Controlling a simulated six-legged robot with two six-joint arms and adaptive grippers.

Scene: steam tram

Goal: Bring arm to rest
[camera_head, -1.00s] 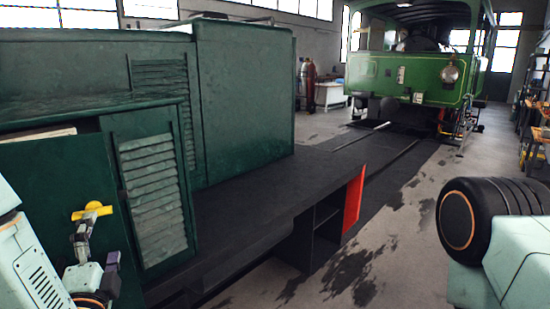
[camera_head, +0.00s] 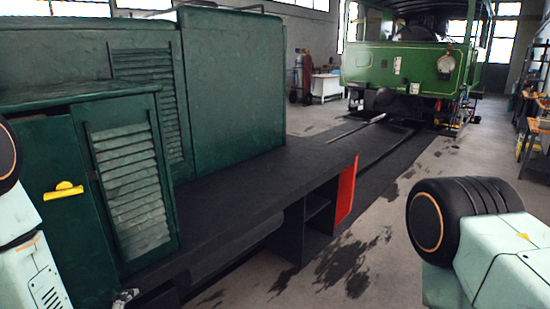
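A green cabinet door (camera_head: 78,230) with a yellow handle (camera_head: 64,190) stands at the left of the head view, beside a louvred green panel (camera_head: 130,185). The door looks flush with the front, but I cannot tell whether it is fully shut. My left arm (camera_head: 28,265) comes in at the left edge. A small grey tip, apparently of my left gripper (camera_head: 125,298), shows at the bottom edge, below and right of the handle and apart from it. Most of that gripper is out of frame. My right arm (camera_head: 500,255) is at the lower right; its gripper is out of view.
A dark flat deck (camera_head: 240,190) with a red end panel (camera_head: 345,190) runs beside the green cabinet. A green tram (camera_head: 410,65) stands at the back on rails. Shelves (camera_head: 535,110) line the right wall. The floor (camera_head: 385,220) between deck and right arm is clear.

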